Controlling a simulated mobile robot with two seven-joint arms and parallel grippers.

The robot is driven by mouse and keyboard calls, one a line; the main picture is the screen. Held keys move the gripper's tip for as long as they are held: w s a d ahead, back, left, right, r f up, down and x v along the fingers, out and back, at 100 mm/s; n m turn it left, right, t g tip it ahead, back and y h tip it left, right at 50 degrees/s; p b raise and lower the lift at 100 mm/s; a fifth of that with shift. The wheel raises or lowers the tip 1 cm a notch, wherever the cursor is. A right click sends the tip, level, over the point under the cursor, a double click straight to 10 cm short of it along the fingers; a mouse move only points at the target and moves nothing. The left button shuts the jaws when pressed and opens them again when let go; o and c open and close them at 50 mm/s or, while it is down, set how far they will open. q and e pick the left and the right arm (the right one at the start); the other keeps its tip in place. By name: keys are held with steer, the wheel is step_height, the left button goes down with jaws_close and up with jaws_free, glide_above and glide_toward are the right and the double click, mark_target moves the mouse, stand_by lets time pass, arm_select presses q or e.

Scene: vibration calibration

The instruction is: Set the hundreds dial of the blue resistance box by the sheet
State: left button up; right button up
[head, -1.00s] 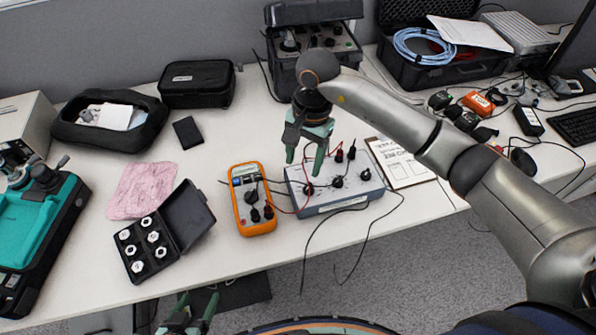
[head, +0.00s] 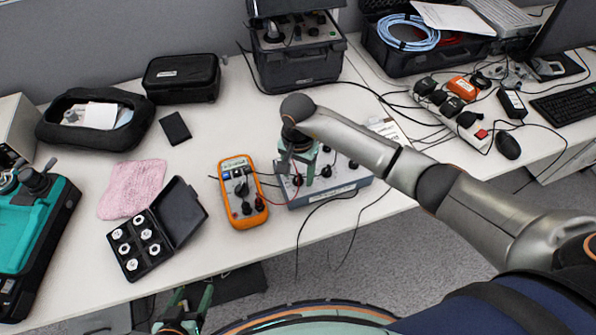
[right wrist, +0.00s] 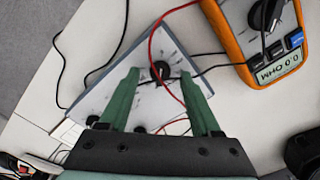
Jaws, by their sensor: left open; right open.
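The blue-grey resistance box (head: 345,189) with black knobs sits near the table's front edge, partly hidden by my right gripper. My right gripper (head: 304,183) is open and points down over the box's left part. In the right wrist view its fingertips (right wrist: 160,74) are on either side of a black dial (right wrist: 160,70); I cannot tell whether they touch it. The box's pale top (right wrist: 150,103) also shows there. The sheet on a clipboard (head: 388,129) lies behind the box, mostly covered by my right arm. My left gripper (head: 186,312) is open and empty below the table's front edge.
An orange multimeter (head: 230,167) stands left of the box; a red lead crosses between my right fingers. Its display (right wrist: 278,68) reads 0.0 OHM. Black leads hang over the front edge. A black case of white parts (head: 140,262) and a pink cloth (head: 132,188) lie further left.

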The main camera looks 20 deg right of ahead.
steer(key=shift+f, duration=0.15)
steer(key=shift+c, duration=0.2)
jaws_close()
stand_by(0.3)
